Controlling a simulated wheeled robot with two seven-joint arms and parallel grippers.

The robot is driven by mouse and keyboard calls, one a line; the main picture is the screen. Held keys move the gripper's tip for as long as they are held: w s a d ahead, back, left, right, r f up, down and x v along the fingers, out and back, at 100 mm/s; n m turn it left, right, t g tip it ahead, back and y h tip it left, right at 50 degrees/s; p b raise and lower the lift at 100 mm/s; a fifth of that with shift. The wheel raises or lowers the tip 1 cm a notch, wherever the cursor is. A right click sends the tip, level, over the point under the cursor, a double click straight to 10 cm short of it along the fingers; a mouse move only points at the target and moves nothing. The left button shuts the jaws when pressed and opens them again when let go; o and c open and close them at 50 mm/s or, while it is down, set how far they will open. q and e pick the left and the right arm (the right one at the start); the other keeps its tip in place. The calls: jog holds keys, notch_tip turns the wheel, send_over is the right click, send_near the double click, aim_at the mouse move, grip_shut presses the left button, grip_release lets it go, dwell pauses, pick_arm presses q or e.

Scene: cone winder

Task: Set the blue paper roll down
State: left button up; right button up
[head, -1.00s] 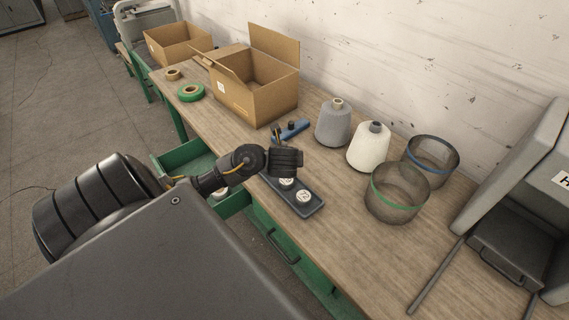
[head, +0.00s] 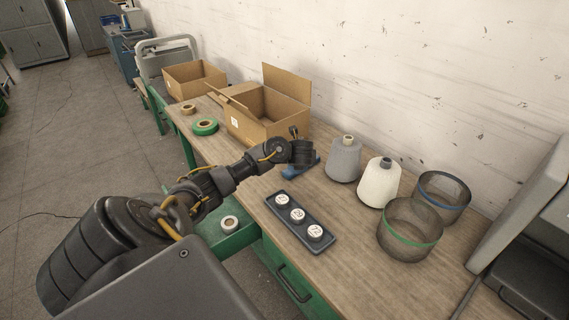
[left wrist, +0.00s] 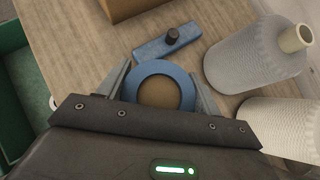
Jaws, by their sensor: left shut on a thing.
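The blue paper roll (left wrist: 137,88) is a blue ring with a brown centre in the left wrist view. It sits between the two fingers of my left gripper (left wrist: 158,86), which is shut on it. In the head view my left gripper (head: 303,153) is over the bench, left of the grey yarn cone, and hides the roll there. I cannot tell whether the roll touches the bench top (head: 345,235). A blue bar with a black knob (left wrist: 166,44) lies just beyond the roll. My right gripper is not in view.
A grey cone (head: 343,160) and a white cone (head: 379,184) stand right of the gripper, with mesh baskets (head: 410,230) beyond. A dark tray (head: 299,217) with three white-topped pieces lies nearer. An open carton (head: 262,118) and a green tape roll (head: 205,127) are further left.

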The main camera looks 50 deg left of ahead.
pick_arm(q)
jog(key=w+d+m+t+h, duration=0.2)
jog(key=d+m+h, duration=0.15)
jog(key=d, duration=0.45)
jog(key=s+d+r+m+h, duration=0.35)
jog(key=d+r+m, duration=0.3)
jog(key=d, duration=0.35)
jog(key=s+d+r+m+h, duration=0.3)
jog(key=d+r+m+h, duration=0.15)
jog(key=d+r, duration=0.45)
jog(key=s+d+f+m+g+h+b, duration=0.1)
jog(key=s+d+f+m+b, duration=0.1)
jog(key=s, duration=0.4)
jog(key=s+d+f+m+g+h+b, duration=0.2)
jog(key=s+d+f+m+b, duration=0.1)
jog(key=s+b, duration=0.4)
notch_tip(320, 180, down, 2)
jog(key=shift+s+d+f, duration=0.2)
jog(key=shift+d, duration=0.45)
